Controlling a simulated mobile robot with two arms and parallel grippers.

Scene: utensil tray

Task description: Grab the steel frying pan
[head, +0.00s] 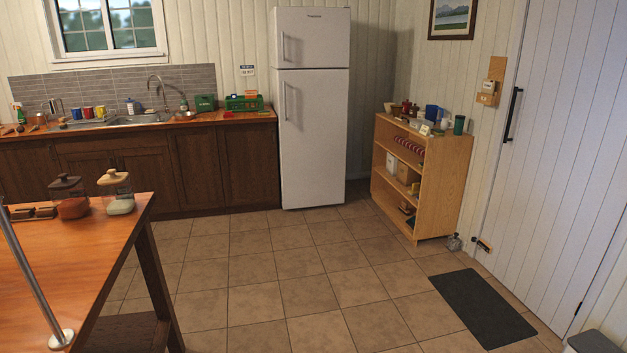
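I cannot make out a steel frying pan for certain. A small, shiny round metal vessel (185,115) sits on the far wooden counter, right of the sink; it is too small to tell whether it is a pan or a bowl. Neither of my grippers shows in the head view.
A wooden table (110,225) with lidded jars (118,192) stands at the near left. The counter (235,117), white fridge (313,120) and low shelf (452,185) line the far side. The tiled floor (270,270) between is clear, with a dark mat (482,307) at right.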

